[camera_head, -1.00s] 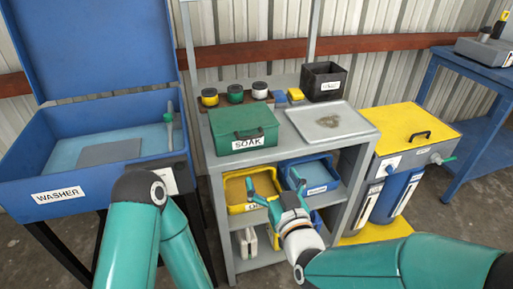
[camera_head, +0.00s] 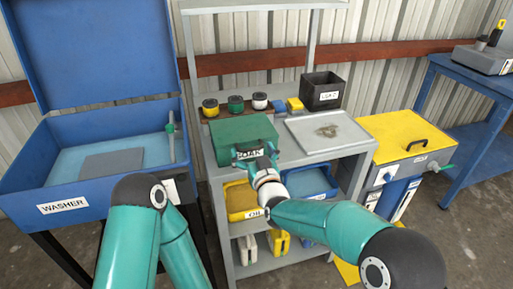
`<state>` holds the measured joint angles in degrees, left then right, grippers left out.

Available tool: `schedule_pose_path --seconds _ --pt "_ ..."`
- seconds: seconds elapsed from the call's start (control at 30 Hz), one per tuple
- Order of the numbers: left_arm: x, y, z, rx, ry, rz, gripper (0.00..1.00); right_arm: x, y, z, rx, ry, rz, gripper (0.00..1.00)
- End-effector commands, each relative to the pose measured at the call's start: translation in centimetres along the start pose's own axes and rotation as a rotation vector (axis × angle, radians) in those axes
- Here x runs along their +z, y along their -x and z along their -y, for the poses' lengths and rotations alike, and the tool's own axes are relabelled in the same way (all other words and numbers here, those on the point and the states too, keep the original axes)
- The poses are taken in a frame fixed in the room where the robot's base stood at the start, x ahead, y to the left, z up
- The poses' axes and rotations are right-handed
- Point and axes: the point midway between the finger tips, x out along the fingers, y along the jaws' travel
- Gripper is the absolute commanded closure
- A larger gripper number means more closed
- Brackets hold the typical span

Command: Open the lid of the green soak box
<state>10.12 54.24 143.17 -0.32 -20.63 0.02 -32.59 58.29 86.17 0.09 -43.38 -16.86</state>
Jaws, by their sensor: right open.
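The green soak box (camera_head: 240,131) stands on the top shelf of the grey workbench, and its lid looks shut. Its white SOAK label (camera_head: 247,153) faces me and is partly covered by my right gripper. My right gripper (camera_head: 257,156) is open, with its fingers at the front face of the box, by the label. I cannot tell whether they touch it. The handle on the box is hard to make out now. My left arm shows at lower left, but its gripper is outside the picture.
Several small tins (camera_head: 236,104) stand behind the box. A black bin (camera_head: 321,92) and a metal tray (camera_head: 343,147) are to its right. Yellow and blue bins (camera_head: 311,184) sit on the shelf below. The open blue washer (camera_head: 62,206) is at left.

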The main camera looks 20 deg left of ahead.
Motion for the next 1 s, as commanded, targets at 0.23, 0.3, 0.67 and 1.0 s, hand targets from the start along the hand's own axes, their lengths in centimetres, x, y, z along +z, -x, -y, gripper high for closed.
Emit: schedule_pose_path --seconds 0.23,0.3,0.67,1.0 --pt "0.0 0.1 -0.1 0.000 0.000 0.000 0.60 0.0 -0.8 0.0 0.000 0.000 0.001 0.03" --pt "0.0 0.1 -0.1 0.000 0.000 0.000 0.60 0.0 -0.8 0.0 0.001 0.000 0.001 0.03" --pt "0.0 0.1 -0.1 0.000 0.000 0.000 0.60 0.0 -0.8 -0.1 0.002 -0.001 0.000 0.41" --pt "0.0 0.2 -0.1 0.000 0.000 0.000 0.60 -0.1 -0.4 -1.1 0.011 -0.004 0.003 0.78"
